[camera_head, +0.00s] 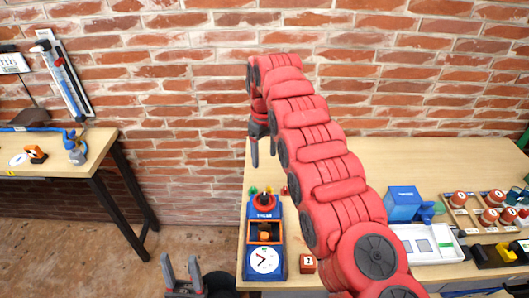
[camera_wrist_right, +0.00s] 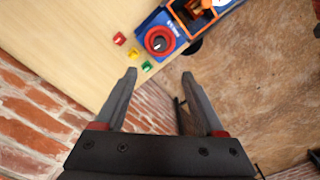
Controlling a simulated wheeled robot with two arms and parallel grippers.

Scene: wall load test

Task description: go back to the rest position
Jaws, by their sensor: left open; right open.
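My right arm reaches up from the lower right in the head view, and its gripper (camera_head: 262,158) hangs fingers down over the left edge of the wooden table (camera_head: 340,270). In the right wrist view this gripper (camera_wrist_right: 158,88) is open and empty, with its fingers wide apart. My left gripper (camera_head: 181,268) is open and empty at the bottom of the head view, left of the table. A blue device (camera_head: 277,238) with a red knob and a white dial stands below the right gripper. It also shows in the right wrist view (camera_wrist_right: 172,22), apart from the fingers.
Small coloured cubes (camera_wrist_right: 134,54) lie beside the device. A cube with a question mark (camera_head: 307,264) is near the front edge. A blue box (camera_head: 403,203) and a white tray (camera_head: 437,257) stand at right. A brick wall (camera_head: 190,120) runs behind; another table (camera_head: 60,165) is left.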

